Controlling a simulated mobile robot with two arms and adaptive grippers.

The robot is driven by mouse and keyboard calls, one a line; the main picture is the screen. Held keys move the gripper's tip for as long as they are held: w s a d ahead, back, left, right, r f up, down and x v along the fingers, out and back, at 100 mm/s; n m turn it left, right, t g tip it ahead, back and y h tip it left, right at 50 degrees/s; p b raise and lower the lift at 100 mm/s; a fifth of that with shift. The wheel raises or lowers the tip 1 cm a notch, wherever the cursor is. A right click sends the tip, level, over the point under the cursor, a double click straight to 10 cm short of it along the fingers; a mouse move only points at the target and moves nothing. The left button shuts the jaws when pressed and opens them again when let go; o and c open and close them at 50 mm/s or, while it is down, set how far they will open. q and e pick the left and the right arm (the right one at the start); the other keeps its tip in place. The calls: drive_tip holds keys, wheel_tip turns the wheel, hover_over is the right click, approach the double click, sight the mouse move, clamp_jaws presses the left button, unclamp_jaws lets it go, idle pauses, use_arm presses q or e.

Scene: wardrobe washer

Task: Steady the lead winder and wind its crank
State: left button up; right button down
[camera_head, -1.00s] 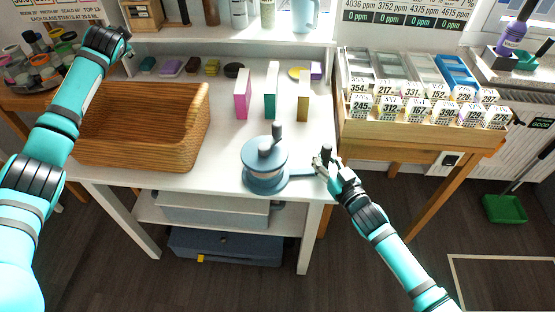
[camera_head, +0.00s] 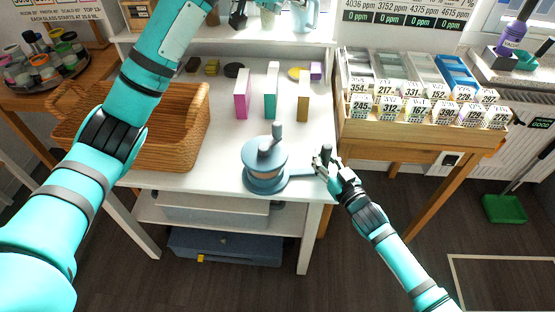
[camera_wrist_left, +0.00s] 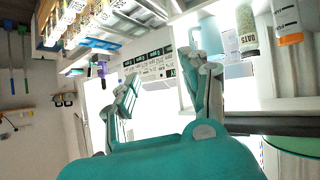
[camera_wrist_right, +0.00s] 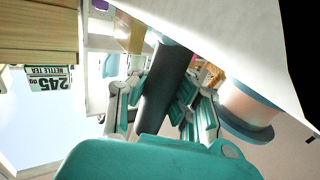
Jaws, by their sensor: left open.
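The lead winder (camera_head: 266,180) stands near the front right edge of the white table. It is a grey-blue round base and drum with a pale brown band. Its crank knob (camera_head: 277,132) stands upright on top. A bar sticks out to the right from its base. My right gripper (camera_head: 322,163) is at the outer end of this bar; in the right wrist view the dark bar (camera_wrist_right: 166,85) lies between the fingers, which look closed on it. My left gripper (camera_wrist_left: 165,95) is open and empty, raised at the back by the upper shelf, well away from the winder.
A wicker basket (camera_head: 183,125) stands left on the table, partly behind my left arm. Three upright boxes, pink (camera_head: 242,95), teal (camera_head: 271,92) and tan (camera_head: 304,96), stand behind the winder. Bottles line the upper shelf. A wooden rack (camera_head: 420,135) with numbered cards is at right.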

use_arm(q)
drive_tip(key=s+d+f+g, duration=0.2)
drive_tip(key=s+d, duration=0.1)
drive_tip(key=m+g+y, duration=0.1)
drive_tip(key=g+y, duration=0.4)
hover_over(276, 125)
drive_tip(key=s+x, duration=0.1)
drive_tip(key=x, duration=0.4)
drive_tip(key=s+x, duration=0.1)
drive_tip(key=x, duration=0.3)
drive_tip(key=s+a+x, duration=0.1)
drive_tip(key=x, duration=0.4)
drive_tip(key=shift+x, duration=0.75)
drive_tip(key=shift+s+a+f, duration=0.1)
drive_tip(key=shift+a+f, duration=0.05)
drive_tip(key=shift+f, duration=3.8)
drive_tip(key=shift+c, duration=0.2)
drive_tip(key=c, duration=0.7)
drive_tip(key=shift+m, duration=0.3)
